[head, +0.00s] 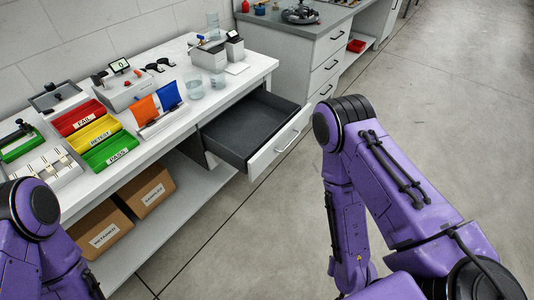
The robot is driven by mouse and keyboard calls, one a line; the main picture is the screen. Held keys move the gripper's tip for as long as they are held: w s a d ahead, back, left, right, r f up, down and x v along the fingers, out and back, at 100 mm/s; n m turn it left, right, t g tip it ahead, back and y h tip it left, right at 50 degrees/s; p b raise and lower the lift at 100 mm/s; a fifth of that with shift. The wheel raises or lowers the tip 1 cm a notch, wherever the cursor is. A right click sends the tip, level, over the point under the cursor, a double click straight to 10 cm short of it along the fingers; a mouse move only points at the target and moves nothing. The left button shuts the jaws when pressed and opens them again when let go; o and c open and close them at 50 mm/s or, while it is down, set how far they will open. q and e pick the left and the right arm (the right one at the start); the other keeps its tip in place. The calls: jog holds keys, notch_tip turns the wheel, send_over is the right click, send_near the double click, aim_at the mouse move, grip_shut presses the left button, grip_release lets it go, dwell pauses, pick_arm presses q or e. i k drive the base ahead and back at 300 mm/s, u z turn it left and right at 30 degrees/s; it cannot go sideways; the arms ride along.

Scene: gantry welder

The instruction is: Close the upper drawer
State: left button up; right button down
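The upper drawer (281,144) under the white bench is pulled out. Its dark grey inside looks empty, and its white front carries a bar handle (287,142). My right arm stands to the right of the drawer front, apart from it in the picture, with its forearm pointing down. My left arm is at the lower left, in front of the bench. Neither gripper shows in the head view; both lie below the picture's edge.
The white bench (262,62) holds red, yellow and green trays (94,133), a scale, glass beakers and small devices. Cardboard boxes (148,190) sit on its lower shelf. A grey-topped drawer cabinet (327,66) stands behind. The concrete floor (440,110) at right is clear.

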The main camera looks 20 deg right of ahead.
aim_at(249, 136)
jog(key=z, duration=1.1)
jog(key=i, duration=1.4)
jog(key=u, duration=0.4)
